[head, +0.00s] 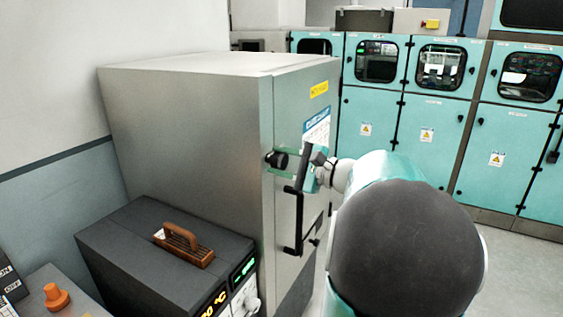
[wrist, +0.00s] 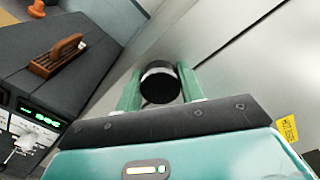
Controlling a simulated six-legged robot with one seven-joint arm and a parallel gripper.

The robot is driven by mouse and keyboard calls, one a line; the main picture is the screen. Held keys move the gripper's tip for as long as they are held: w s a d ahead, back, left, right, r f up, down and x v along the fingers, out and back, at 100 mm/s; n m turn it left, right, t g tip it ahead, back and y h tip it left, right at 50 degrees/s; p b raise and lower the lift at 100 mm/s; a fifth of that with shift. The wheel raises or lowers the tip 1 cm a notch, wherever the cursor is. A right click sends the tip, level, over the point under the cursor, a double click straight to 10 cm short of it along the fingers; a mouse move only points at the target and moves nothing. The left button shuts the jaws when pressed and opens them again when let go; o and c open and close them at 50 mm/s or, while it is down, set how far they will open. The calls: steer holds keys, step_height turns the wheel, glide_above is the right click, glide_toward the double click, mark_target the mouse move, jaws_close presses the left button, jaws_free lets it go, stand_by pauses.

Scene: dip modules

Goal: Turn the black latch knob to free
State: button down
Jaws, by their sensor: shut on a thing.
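The black latch knob (head: 277,159) sits on the front face of the grey metal cabinet (head: 190,120), near its left edge and above a black bar handle (head: 296,222). My gripper (head: 283,162) reaches it from the right. In the wrist view the knob (wrist: 160,83) is a round black end with a pale band, between the two green fingers of my gripper (wrist: 160,92). The gripper is shut on the knob. The knob's turn position cannot be told, as no mark on it shows.
An orange knob-shaped thing (head: 55,296) is at lower left. Teal cabinets (head: 420,130) line the back. Floor (head: 515,255) is clear at right.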

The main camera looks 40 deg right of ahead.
steer(key=n, duration=0.8)
steer(key=shift+f+n, duration=0.1)
steer(key=shift+n, duration=0.3)
steer(key=n, duration=0.4)
steer(key=shift+n, duration=2.2)
steer(key=shift+d, duration=0.1)
steer(key=c, duration=0.9)
jaws_free()
steer(key=shift+s, duration=0.15)
